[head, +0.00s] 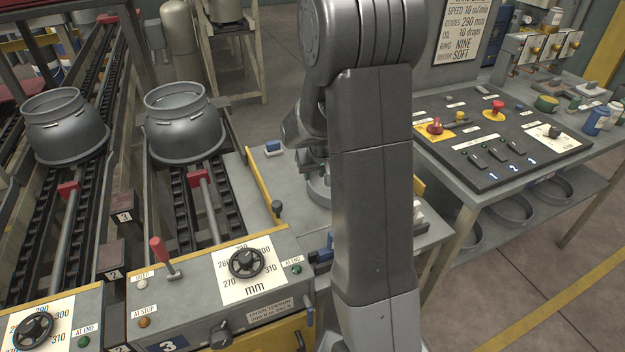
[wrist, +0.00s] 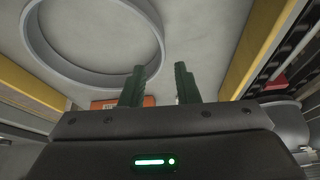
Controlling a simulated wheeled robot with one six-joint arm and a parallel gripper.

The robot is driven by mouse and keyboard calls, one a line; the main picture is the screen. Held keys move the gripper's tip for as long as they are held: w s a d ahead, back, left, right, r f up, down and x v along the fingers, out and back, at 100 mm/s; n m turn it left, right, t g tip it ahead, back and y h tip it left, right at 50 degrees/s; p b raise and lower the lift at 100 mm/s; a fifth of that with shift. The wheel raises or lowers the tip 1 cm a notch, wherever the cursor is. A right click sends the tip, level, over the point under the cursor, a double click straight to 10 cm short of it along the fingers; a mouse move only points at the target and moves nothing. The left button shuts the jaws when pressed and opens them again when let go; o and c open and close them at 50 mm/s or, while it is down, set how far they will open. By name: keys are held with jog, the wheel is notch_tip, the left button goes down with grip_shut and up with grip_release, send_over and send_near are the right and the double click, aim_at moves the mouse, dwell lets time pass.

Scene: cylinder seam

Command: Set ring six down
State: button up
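A grey ring (wrist: 100,40) lies on a pale grey surface in the wrist view, up and left of my fingers. Its top is cut off by the frame edge, and no number can be read on it. In the head view a ring (head: 318,192) shows partly on the bench between the rails, the rest hidden behind my arm. My gripper (wrist: 159,86) has its two dark green fingers apart with nothing held between them. The ring is beside the fingers, not between them.
Yellow rails (head: 264,186) edge the bench. Two grey cylinders (head: 186,122) stand on chain tracks at left, above a control box with a dial (head: 245,263). A control panel (head: 500,140) is at right, with several rings (head: 512,209) on the shelf below. An orange block (wrist: 149,101) shows behind my fingers.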

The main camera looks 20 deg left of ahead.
jog(key=shift+v, duration=2)
jog(key=shift+s+a, duration=0.1)
